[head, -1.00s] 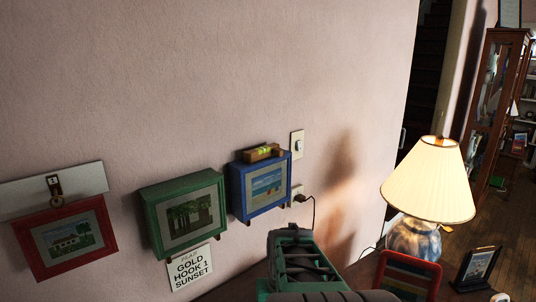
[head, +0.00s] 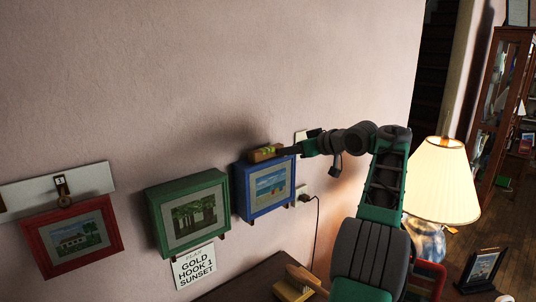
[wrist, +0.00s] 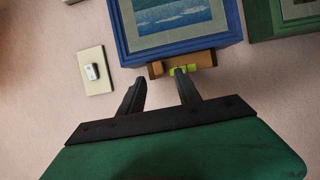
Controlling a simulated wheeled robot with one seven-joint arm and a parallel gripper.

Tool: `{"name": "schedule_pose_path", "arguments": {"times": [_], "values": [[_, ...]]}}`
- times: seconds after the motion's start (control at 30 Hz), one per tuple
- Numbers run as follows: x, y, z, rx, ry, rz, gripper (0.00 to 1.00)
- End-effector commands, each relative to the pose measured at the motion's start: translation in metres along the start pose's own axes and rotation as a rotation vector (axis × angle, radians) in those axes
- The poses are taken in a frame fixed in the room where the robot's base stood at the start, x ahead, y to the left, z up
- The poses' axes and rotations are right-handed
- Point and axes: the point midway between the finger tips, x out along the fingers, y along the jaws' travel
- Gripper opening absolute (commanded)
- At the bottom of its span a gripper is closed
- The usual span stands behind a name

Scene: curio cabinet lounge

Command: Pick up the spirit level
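The spirit level (head: 264,153) is a small wooden bar with a yellow-green vial, lying on top of the blue-framed picture (head: 238,190). In the wrist view the level (wrist: 205,59) lies along the edge of the blue frame (wrist: 232,20). My gripper (head: 288,150) reaches in from the right at the level's right end in the head view. In the wrist view my gripper (wrist: 160,75) is open. One finger's tip overlaps the level near its vial, and the other is off to the side; I cannot tell whether either touches.
A light switch plate (wrist: 95,71) is on the wall beside the gripper. A green-framed picture (head: 189,212) and a red-framed one (head: 73,237) hang to the left. A lit lamp (head: 440,180) stands right of my arm. A wooden object (head: 297,284) is on the surface below.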

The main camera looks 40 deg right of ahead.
Motion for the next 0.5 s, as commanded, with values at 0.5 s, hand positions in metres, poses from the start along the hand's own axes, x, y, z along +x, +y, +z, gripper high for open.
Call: {"name": "schedule_pose_path", "arguments": {"times": [0.5], "values": [[0.029,0.000,0.001,0.001,-0.002,0.001,0.30]]}}
